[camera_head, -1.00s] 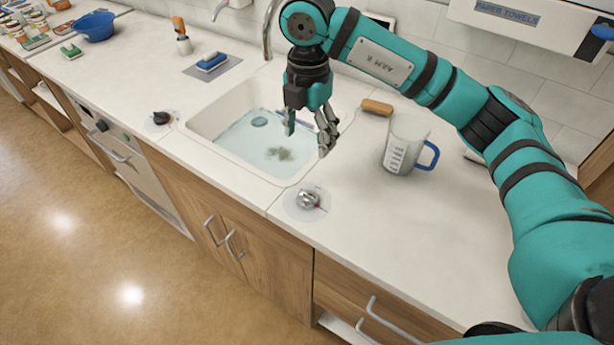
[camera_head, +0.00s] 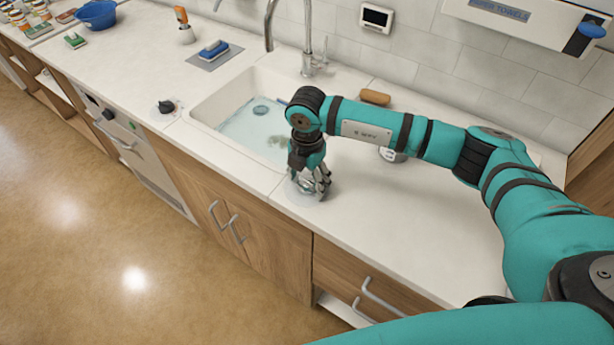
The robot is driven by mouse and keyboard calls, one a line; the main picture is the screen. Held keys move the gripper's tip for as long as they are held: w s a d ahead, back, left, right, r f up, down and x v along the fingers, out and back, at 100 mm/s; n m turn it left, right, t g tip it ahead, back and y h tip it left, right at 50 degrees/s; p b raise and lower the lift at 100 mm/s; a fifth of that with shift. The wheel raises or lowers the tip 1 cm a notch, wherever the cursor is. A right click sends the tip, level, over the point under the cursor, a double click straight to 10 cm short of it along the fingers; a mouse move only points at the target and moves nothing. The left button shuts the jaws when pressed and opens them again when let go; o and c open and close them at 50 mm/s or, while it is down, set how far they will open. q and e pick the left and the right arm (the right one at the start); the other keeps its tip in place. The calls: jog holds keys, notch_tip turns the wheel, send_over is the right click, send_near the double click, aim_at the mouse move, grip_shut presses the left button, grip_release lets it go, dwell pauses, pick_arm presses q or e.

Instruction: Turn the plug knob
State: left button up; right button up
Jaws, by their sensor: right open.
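My right gripper (camera_head: 317,194) points down over the counter in front of the sink's right corner, fingers apart, at the small metal knob on a round pale plate. The gripper hides nearly all of this knob, so I cannot tell whether the fingers touch it. A second knob, black (camera_head: 166,106), stands on a round plate at the sink's left front corner. The pictures do not label which one is the plug knob. The sink (camera_head: 205,112) holds water, with a round bluish-grey disc (camera_head: 261,110) in it. My left gripper is not in view.
My right forearm crosses over the counter (camera_head: 400,220) and hides most of the measuring jug (camera_head: 392,155). A brown brush or block (camera_head: 375,97) lies behind. The tap (camera_head: 308,50) rises behind the sink. The counter's front right is clear.

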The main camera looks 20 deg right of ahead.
jog(key=c, duration=1.2)
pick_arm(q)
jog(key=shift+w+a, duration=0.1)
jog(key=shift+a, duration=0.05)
pick_arm(e)
jog(key=shift+o, duration=0.2)
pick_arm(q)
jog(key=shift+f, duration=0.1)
pick_arm(e)
jog(key=shift+f, duration=0.1)
